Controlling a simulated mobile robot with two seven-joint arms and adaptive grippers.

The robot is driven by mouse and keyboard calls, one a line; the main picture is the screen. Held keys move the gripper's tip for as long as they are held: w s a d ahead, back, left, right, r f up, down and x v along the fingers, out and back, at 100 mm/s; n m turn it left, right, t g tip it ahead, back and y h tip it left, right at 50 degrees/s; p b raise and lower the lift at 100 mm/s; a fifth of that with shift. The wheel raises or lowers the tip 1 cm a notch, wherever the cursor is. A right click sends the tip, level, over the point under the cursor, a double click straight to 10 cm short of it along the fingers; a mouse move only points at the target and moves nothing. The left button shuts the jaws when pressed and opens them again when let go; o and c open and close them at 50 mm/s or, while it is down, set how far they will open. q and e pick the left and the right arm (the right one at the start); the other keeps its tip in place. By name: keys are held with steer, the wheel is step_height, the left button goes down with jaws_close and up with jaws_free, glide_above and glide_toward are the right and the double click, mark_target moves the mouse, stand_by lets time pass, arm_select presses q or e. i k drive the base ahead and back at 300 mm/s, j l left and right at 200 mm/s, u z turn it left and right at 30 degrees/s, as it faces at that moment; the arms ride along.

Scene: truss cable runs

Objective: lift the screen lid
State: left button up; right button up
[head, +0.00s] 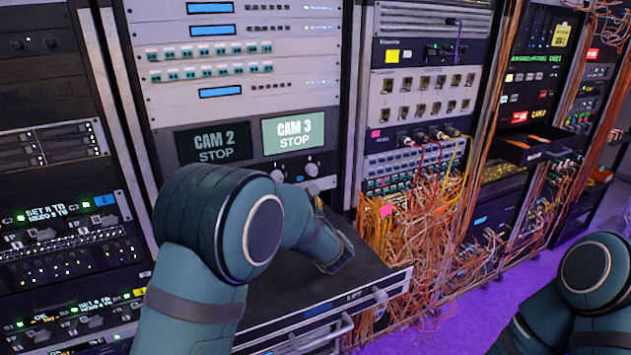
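The screen lid (372,272) is a dark flat panel on a pulled-out rack drawer at the lower middle of the head view. It lies flat and looks closed. Its light front edge carries a small label that reads like "LIFT" (353,296). My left arm reaches over the lid from the lower left and covers much of it. The end of that arm, with my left gripper (335,258), is low over the lid's top, behind the front edge. Its fingers are not clear, and I cannot tell whether it touches the lid. My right arm shows at the lower right; its gripper is out of view.
A drawer handle (325,335) sticks out below the lid. Two small screens, CAM 2 (213,143) and CAM 3 (294,131), are on the rack behind. Loose orange cables (425,235) hang close to the right of the drawer.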

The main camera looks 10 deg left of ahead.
mark_target(291, 291)
steer(key=k+l, duration=0.8)
